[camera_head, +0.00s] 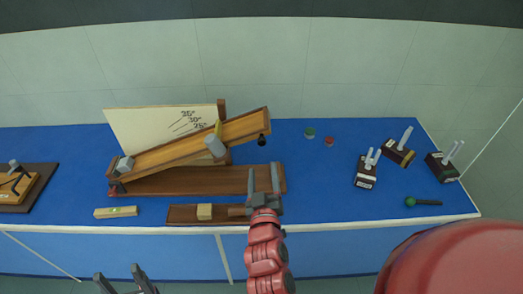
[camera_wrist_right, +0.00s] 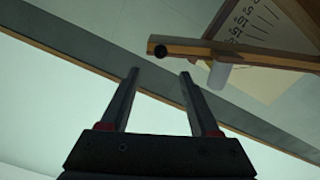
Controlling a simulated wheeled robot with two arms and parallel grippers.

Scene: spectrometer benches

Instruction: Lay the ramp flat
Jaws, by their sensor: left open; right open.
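The wooden ramp (camera_head: 175,152) is tilted in the camera_head view, low at the left and raised at the right above its dark base board (camera_head: 190,181). It also shows in the right wrist view (camera_wrist_right: 265,55). A grey cylinder (camera_head: 215,146) sits at the ramp's middle right, a grey block (camera_head: 124,164) at its low end. A black knob (camera_head: 262,140) is under its raised end. My right gripper (camera_head: 263,172) is open and empty, below the raised end in the picture and apart from it. My left gripper (camera_head: 121,272) is open and empty at the bottom edge, in front of the bench.
A pale angle board (camera_head: 150,125) stands behind the ramp. A level (camera_head: 115,212) and a tray (camera_head: 183,215) with a wooden block (camera_head: 205,212) lie in front. Several dark blocks with grey prongs (camera_head: 366,172) stand at right. Blue bench (camera_head: 320,195) is clear between.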

